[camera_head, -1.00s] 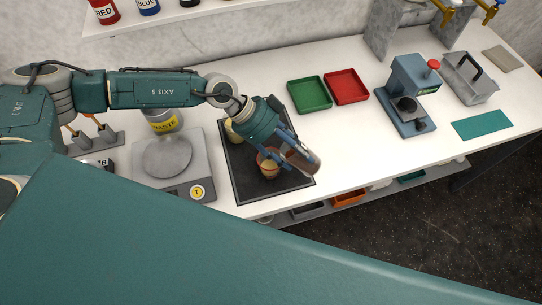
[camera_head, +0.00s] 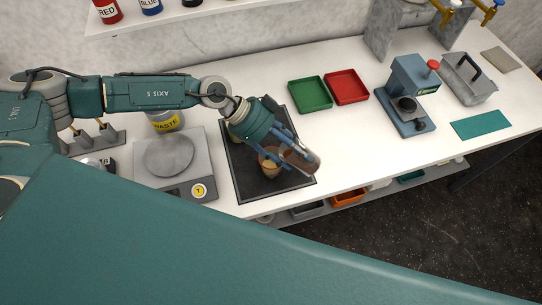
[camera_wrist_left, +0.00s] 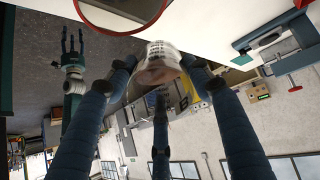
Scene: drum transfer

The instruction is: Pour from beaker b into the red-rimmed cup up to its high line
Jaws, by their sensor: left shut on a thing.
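My left gripper (camera_head: 283,148) is shut on a clear beaker (camera_head: 301,160) with brown liquid in it and holds it strongly tilted above the black tray (camera_head: 244,192). The beaker also shows between the fingers in the left wrist view (camera_wrist_left: 158,68). The red-rimmed cup (camera_head: 270,166) stands on the tray beside the beaker, partly behind the fingers, with something yellowish-brown showing in it. Its red rim (camera_wrist_left: 120,29) crosses the top of the left wrist view. Its lines and exact fill level cannot be read. My right gripper (camera_wrist_left: 72,42) shows in the left wrist view with its fingers spread and empty.
A scale (camera_head: 172,187) and a WASTE container (camera_head: 166,122) stand left of the tray. Green (camera_head: 310,94) and red (camera_head: 346,87) trays lie behind to the right. A blue-grey device (camera_head: 408,95) stands farther right. White table between is clear.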

